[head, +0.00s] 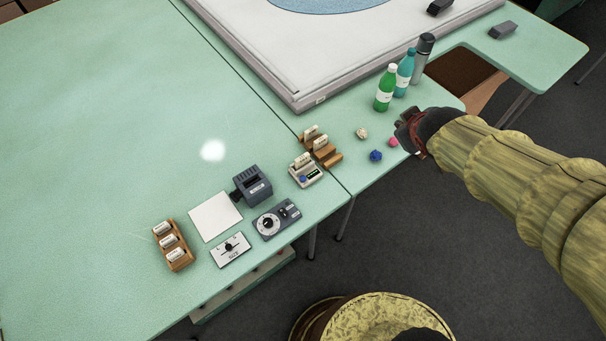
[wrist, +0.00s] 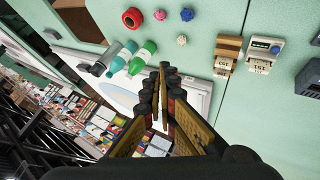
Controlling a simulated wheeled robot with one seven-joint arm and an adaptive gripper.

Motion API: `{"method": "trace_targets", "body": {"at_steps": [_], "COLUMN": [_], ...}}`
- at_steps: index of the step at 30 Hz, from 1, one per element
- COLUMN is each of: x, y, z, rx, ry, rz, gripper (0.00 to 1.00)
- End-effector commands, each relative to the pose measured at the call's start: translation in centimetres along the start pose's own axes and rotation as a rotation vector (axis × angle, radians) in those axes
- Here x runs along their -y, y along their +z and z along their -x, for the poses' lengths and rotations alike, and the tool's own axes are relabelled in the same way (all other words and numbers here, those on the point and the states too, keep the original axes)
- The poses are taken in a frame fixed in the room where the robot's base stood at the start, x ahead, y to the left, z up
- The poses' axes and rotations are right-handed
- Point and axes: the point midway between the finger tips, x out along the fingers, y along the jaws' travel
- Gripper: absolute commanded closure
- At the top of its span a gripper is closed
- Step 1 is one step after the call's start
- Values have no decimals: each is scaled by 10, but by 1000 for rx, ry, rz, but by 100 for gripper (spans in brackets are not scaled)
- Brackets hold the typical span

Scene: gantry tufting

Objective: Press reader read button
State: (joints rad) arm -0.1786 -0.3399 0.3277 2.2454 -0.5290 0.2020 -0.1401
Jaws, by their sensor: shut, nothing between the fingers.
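The reader is a small pale box (head: 306,174) near the front edge of the green table, with a blue round button (head: 303,179) and a dark display on its face. A labelled card (head: 303,160) stands at its back. The reader also shows at the upper right of the wrist view (wrist: 262,45), with its blue button (wrist: 275,49). My gripper (head: 402,128) is well to the right of the reader, apart from it, by the coloured balls. In the wrist view my gripper's fingers (wrist: 165,72) are together with nothing between them.
A wooden card rack (head: 326,151) stands right beside the reader, and a dark grey box (head: 252,184) to its left. A dial unit (head: 277,219) lies in front. A blue ball (head: 376,155), a pink ball (head: 393,142) and bottles (head: 385,90) are near my gripper.

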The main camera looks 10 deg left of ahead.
Motion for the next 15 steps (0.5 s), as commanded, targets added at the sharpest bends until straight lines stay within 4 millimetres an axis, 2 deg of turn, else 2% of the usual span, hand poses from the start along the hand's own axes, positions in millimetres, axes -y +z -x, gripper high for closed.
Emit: {"method": "trace_targets", "body": {"at_steps": [1, 5, 6, 10, 12, 15], "x": [17, 72, 92, 162, 196, 234], "y": [-17, -54, -63, -80, -83, -83], "z": [-25, -74, -86, -113, -121, -126], "rx": [-36, -165, -207, -338, -399, -470], "ry": [-34, -123, -157, -272, -330, -400], "rz": [97, 326, 389, 559, 627, 695], "gripper": [100, 100, 100, 100, 100, 100]}}
